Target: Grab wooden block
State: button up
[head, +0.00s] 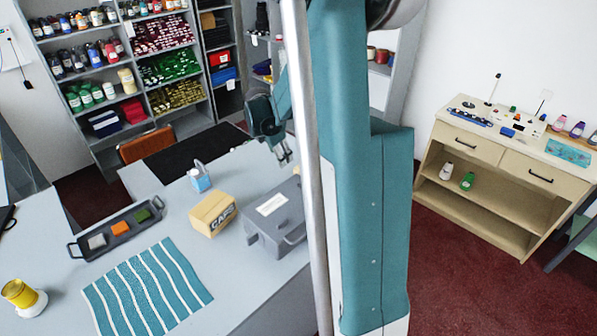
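A tan, wood-coloured block (211,213) with dark lettering on its right side sits on the grey counter (160,215). It is left of a grey lidded box (276,217) and apart from it. My gripper (284,158) hangs in the air above and behind the grey box, to the upper right of the block. Its fingertips look small and slightly apart, with nothing seen between them. A pale pole and my teal arm stand close to it in the picture.
A blue-and-white bottle (200,177) stands just behind the block. A dark tray (118,229) holds small coloured pieces at the left. A teal striped cloth (148,288) lies in front. A yellow spool (20,293) stands at far left. Shelves (110,75) line the back.

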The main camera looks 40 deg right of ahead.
aim_at(299, 168)
jog(key=d+f+n+g, duration=0.1)
jog(key=d+f+n, duration=0.1)
jog(key=d+f, duration=0.5)
jog(key=shift+d+f+n, duration=0.2)
jog(key=shift+d+n, duration=0.1)
jog(key=shift+d, duration=0.65)
jog(key=shift+w+f, duration=0.1)
jog(key=shift+x, duration=1.2)
jog(key=shift+p+x, duration=0.65)
jog(key=shift+x, duration=1.9)
jog(key=c, duration=1)
